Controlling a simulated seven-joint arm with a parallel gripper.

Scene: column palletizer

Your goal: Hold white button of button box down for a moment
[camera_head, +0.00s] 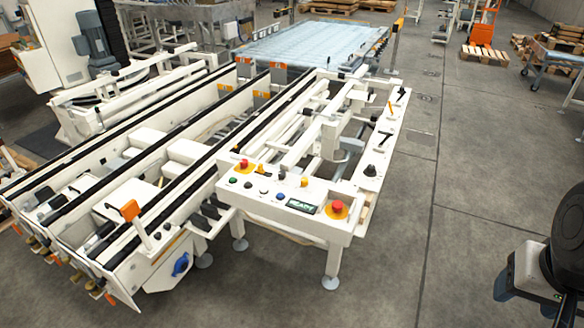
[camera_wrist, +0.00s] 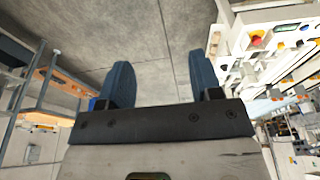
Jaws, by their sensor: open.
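The button box (camera_head: 262,210) is a white panel at the front of the conveyor frame, in the middle of the camera_head view. Its top carries several small buttons; a pale one that looks white (camera_head: 264,190) sits in the front row between a dark button and a blue button (camera_head: 280,196). A green button (camera_head: 233,180) is at the left of that row. In the wrist view part of the panel with a red knob (camera_wrist: 257,40) shows at upper right. My gripper (camera_wrist: 158,72) has two blue fingers spread apart with nothing between them, away from the box.
Conveyor rails (camera_head: 190,130) lie to the left and behind. Grey floor (camera_head: 430,250) is open between the box and my arm at lower right.

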